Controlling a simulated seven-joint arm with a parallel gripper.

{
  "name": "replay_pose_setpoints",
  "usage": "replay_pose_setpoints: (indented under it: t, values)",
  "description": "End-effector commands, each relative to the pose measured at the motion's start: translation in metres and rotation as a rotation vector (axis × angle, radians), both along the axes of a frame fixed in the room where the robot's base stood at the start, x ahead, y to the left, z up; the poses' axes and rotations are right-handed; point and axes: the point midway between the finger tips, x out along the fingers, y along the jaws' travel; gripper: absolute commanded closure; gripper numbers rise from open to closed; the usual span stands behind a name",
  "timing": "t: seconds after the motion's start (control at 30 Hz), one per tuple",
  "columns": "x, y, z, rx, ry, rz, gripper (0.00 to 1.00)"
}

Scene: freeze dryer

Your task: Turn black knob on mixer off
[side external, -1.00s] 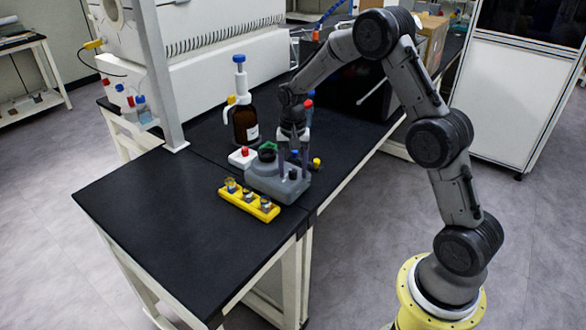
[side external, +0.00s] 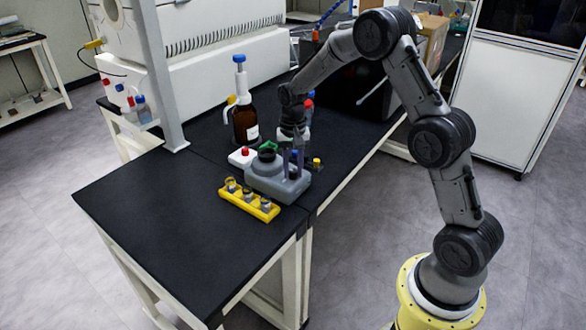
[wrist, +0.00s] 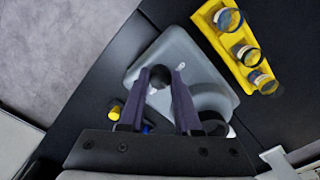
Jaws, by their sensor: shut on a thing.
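The mixer (side external: 265,185) is a grey box with a round dark top, standing on the black bench. It also shows in the wrist view (wrist: 205,68), with its round platform partly behind a finger. Its black knob (wrist: 159,74) sits between my fingertips in the wrist view. My gripper (wrist: 159,72) points down over the knob's side of the mixer and is shut on the knob, a finger on either side. In the side external view my gripper (side external: 294,172) reaches down to the mixer's right part, and its fingers largely hide the knob.
A yellow rack (side external: 248,203) with several small vials stands just in front of the mixer. A brown bottle (side external: 245,122) with a blue-topped dispenser stands behind it. A white item with a red cap (side external: 243,157) is close at left. The front left bench (side external: 160,215) is clear.

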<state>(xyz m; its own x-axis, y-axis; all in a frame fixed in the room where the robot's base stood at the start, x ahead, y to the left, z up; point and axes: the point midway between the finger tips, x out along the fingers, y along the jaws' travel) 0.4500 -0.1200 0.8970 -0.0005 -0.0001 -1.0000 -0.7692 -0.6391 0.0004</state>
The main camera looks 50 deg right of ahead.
Motion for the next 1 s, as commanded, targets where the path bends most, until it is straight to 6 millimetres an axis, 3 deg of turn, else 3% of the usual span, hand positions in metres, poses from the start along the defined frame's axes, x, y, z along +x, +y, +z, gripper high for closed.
replay_pose_setpoints:
  t: [1.0]
  values:
    - [0.0006,-0.0004,0.0013,-0.001,-0.003,0.84,1.0]
